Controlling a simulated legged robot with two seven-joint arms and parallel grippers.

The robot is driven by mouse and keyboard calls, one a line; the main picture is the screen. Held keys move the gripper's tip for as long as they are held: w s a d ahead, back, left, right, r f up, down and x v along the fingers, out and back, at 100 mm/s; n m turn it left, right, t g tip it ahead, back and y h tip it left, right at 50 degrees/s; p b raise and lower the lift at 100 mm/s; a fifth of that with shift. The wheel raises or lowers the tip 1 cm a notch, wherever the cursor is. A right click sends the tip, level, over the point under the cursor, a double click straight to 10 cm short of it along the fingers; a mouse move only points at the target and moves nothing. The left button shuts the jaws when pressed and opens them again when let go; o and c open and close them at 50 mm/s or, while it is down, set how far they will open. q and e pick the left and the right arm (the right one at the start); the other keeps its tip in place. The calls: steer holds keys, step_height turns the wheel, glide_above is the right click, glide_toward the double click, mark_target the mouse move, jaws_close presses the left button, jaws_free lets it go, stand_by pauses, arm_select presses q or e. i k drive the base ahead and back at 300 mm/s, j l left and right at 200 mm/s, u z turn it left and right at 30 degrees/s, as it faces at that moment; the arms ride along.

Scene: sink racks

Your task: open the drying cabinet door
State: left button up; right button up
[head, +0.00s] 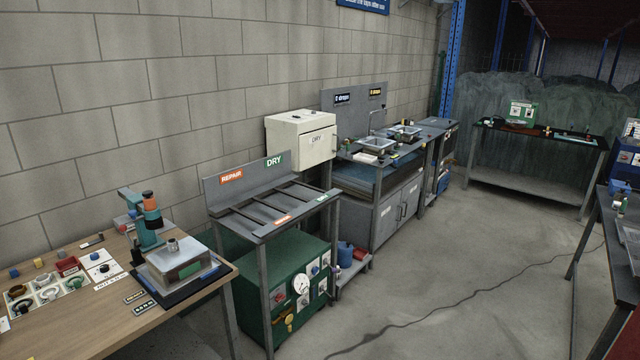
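Neither of my grippers is in the head view.
A grey rack (228,187) with REPAIR and DRY signs stands before the cabinet, above a green machine (272,285) with gauges. The sink unit (384,210) is behind to the right. A wooden bench (110,325) is at left.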

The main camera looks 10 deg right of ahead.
mark_target(316, 147)
steer(key=i+l+z, duration=0.4)
steer(key=i, duration=0.4)
steer(key=i+l+z, duration=0.1)
steer(key=i+z, duration=0.3)
steer(key=i, duration=0.45)
steer(key=i+j+z, duration=0.15)
steer(key=i+z, duration=0.25)
steer(key=i, duration=0.45)
steer(key=i+u, duration=0.25)
steer(key=i, duration=0.2)
steer(key=i+l+u, duration=0.2)
steer(key=i, duration=0.25)
steer(key=i+u, duration=0.25)
steer(key=i, duration=0.2)
steer(key=i+l+u, duration=0.2)
steer(key=i, duration=0.25)
steer(key=i+l+u, duration=0.1)
steer(key=i+u, duration=0.2)
steer(key=u, duration=0.15)
steer(key=i+l+u, duration=0.25)
steer(key=u, duration=0.15)
steer(key=i+l+u, duration=0.3)
steer(key=u, duration=0.15)
steer(key=i+l+u, duration=0.2)
steer(key=l+u, duration=0.25)
